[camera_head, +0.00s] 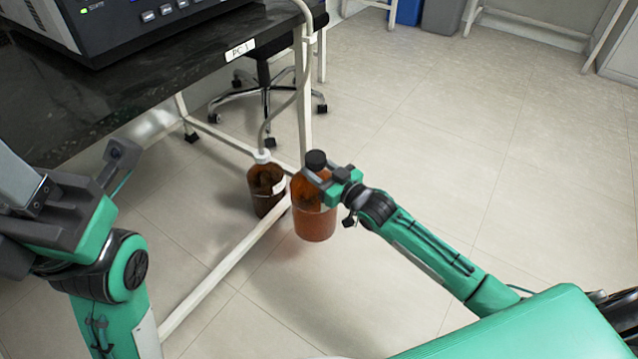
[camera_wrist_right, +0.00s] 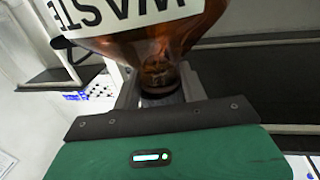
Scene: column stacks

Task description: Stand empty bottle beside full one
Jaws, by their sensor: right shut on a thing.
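An amber bottle with a black cap (camera_head: 314,224) is upright in my right gripper (camera_head: 322,184), which is shut around its neck. In the right wrist view the amber bottle (camera_wrist_right: 150,45) shows a white label reading WASTE, upside down, with its neck between the fingers (camera_wrist_right: 160,92). Whether its base touches the floor is hard to tell. A second amber bottle (camera_head: 262,180) with a white cap and a tube stands on the floor just left of it, by the bench frame. My left gripper (camera_head: 70,172) is at the left, empty, fingers apart.
A black bench top (camera_head: 90,105) carries an instrument (camera_head: 150,18). Its white leg (camera_head: 305,100) and low floor bar (camera_head: 225,265) run close to both bottles. A wheeled chair (camera_head: 262,95) stands under the bench. The floor at right (camera_head: 480,150) is clear.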

